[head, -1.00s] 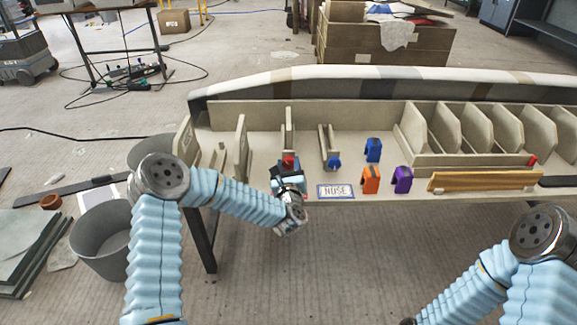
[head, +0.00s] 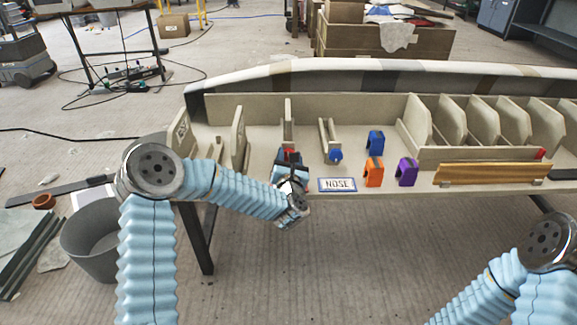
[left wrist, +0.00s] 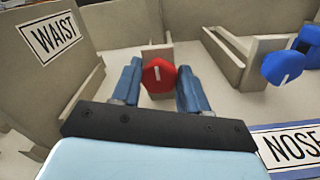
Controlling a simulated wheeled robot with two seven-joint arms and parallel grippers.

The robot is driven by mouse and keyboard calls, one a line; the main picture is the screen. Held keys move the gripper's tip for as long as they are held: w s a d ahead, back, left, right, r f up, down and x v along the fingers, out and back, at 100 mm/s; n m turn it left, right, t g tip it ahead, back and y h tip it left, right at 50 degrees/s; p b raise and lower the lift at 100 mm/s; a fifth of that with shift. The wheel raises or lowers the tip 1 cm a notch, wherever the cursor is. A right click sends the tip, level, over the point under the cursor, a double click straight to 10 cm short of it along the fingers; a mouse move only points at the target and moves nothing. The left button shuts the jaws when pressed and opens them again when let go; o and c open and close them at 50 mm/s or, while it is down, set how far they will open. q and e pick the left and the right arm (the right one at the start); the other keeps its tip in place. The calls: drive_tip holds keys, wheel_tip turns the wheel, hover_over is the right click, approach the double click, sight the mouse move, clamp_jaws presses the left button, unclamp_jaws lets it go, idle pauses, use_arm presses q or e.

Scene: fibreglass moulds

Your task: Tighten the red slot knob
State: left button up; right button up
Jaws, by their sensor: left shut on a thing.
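The red slot knob (head: 291,153) sits at the front end of a slotted upright on the mould table, left of the blue knob. In the left wrist view the red knob (left wrist: 158,76) is faceted, with a pale, nearly upright mark on its face. My left gripper (head: 289,163) reaches it from the front. In the head view the fingers partly cover the knob. My right gripper is out of view; only its arm shows at bottom right.
A blue knob (head: 336,156) sits on the neighbouring slot, near the NOSE label (head: 338,184). Blue (head: 375,143), orange (head: 373,173) and purple (head: 406,172) clips stand to the right. A WAIST panel (left wrist: 52,45) stands left of the fingers.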

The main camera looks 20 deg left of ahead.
use_arm(q)
drive_tip(key=m+b, duration=0.2)
drive_tip(key=m, duration=0.1)
drive_tip(key=m+b, duration=0.1)
drive_tip(key=b, duration=0.1)
drive_tip(key=shift+d+f+m, duration=0.2)
drive_tip(key=shift+f+m, duration=0.1)
drive_tip(key=m+b, duration=0.3)
drive_tip(key=shift+m, duration=0.4)
drive_tip(key=m+b, duration=0.2)
drive_tip(key=m, duration=0.1)
drive_tip(key=shift+d, duration=0.1)
drive_tip(key=shift+f+m+b, duration=0.1)
drive_tip(key=shift+m+b, duration=0.45)
drive_tip(key=shift+m, duration=1.65)
drive_tip(key=o, duration=1.1)
drive_tip(key=shift+w, duration=0.1)
drive_tip(key=shift+c, duration=0.2)
